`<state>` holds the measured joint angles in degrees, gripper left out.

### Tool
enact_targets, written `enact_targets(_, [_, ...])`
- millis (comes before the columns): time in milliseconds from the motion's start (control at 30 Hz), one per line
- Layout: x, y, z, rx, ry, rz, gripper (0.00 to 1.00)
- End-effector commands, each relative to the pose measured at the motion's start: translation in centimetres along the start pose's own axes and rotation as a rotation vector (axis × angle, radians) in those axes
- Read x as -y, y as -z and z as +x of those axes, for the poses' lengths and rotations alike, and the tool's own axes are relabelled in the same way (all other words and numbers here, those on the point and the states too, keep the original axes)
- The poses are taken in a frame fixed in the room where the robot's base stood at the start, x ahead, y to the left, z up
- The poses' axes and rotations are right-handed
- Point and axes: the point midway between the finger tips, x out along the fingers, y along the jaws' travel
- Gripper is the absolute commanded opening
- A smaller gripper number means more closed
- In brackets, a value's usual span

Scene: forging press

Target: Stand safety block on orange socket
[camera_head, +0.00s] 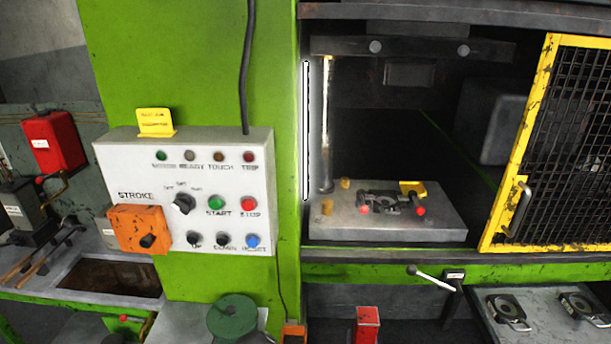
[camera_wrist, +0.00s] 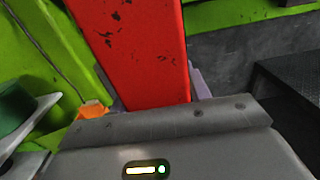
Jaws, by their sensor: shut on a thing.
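The safety block (camera_wrist: 135,45) is a tall red bar with dark chipped spots, filling the upper middle of the wrist view. My gripper (camera_wrist: 160,118) is shut on it; its grey body covers the lower part of the block. In the head view, a red block top (camera_head: 367,325), likely the same block, shows at the bottom edge; my gripper is not visible there. The orange socket (camera_head: 293,331) is partly cut off at the bottom, left of the block and apart from it. An orange piece, likely the socket, shows beside the block in the wrist view (camera_wrist: 92,110).
A green round-topped object (camera_head: 232,317) stands left of the socket. The green press frame (camera_head: 190,60) carries a control box (camera_head: 250,150). A lever (camera_head: 432,278) juts out above and right of the block. A grey table (camera_head: 550,310) stands at lower right.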

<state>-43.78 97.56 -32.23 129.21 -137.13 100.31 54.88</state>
Motion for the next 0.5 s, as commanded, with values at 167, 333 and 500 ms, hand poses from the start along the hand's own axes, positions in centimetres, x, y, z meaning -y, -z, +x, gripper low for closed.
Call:
enact_targets(167, [0.1,2.4,-1.4,0.003,-0.047,-0.004,0.00])
enact_targets(333, [0.1,3.1,-1.8,0.005,-0.061,-0.001,0.00])
enact_targets(500, [0.1,3.0,-1.8,0.005,-0.062,-0.001,0.00])
